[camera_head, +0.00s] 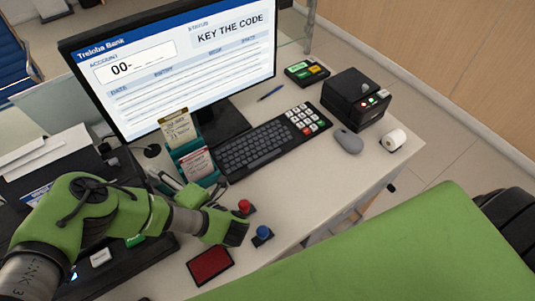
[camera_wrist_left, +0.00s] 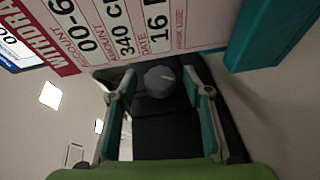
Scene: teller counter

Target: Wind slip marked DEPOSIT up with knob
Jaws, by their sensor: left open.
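A teal slip holder (camera_head: 205,176) stands in front of the monitor. It carries an upper tan slip (camera_head: 178,129), with lettering too small to read, and a lower slip with a red band (camera_head: 196,163). In the left wrist view, a slip with a red band starting WITHDR (camera_wrist_left: 125,25) fills the top. No word DEPOSIT is readable. A round dark grey knob (camera_wrist_left: 160,81) shows between my left gripper's spread fingers (camera_wrist_left: 155,92), with no clear contact. In the head view my left gripper (camera_head: 168,182) is at the holder's lower left. My right gripper is not in view.
The monitor (camera_head: 130,62) reads KEY THE CODE. A keyboard (camera_head: 255,147) lies right of the holder. A red-handled stamp (camera_head: 244,206), a blue-handled stamp (camera_head: 263,234) and a red pad (camera_head: 210,265) are near my left wrist. A mouse (camera_head: 348,140) lies at the right.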

